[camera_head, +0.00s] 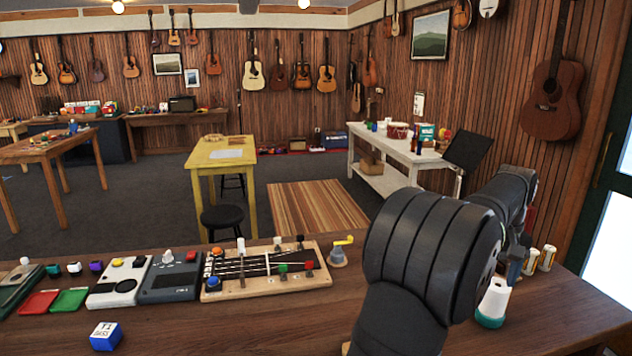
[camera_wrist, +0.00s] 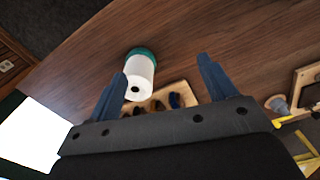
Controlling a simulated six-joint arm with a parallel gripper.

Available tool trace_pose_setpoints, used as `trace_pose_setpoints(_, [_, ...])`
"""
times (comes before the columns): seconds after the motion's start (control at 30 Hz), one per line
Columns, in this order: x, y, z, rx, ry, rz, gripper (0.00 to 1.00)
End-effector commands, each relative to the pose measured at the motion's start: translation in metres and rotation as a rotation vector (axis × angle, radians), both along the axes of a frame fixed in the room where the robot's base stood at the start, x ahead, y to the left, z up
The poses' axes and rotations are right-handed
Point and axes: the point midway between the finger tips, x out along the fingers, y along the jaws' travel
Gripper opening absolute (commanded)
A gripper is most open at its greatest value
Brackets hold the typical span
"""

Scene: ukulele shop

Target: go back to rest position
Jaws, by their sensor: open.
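My gripper (camera_wrist: 160,90) shows in the wrist view with its two blue fingers spread apart and nothing held between them. In the head view my dark arm covers the right part of the counter and hides most of the gripper. A white bottle-like thing with a teal base (camera_head: 493,302) stands on the counter beside my arm. In the wrist view this white and teal thing (camera_wrist: 141,76) appears beyond the left finger, apart from it as far as I can tell.
The wooden counter (camera_head: 240,325) carries a stringed wooden board (camera_head: 265,285), a grey device (camera_head: 170,282), a white device (camera_head: 120,283), red and green pads, and a blue cube (camera_head: 106,336). A grey peg with a yellow crank (camera_head: 338,256) stands near my arm. The counter's front middle is clear.

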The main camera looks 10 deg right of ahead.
Motion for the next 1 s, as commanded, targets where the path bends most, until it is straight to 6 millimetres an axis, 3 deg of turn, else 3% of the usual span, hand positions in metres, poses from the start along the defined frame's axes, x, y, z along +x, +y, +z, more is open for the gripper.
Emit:
trace_pose_setpoints(0.5, [0.058, 0.088, 0.003, -0.001, -0.001, 0.215, 0.77])
trace_pose_setpoints(1.0, [0.095, 0.181, 0.003, -0.001, -0.001, 0.427, 0.77])
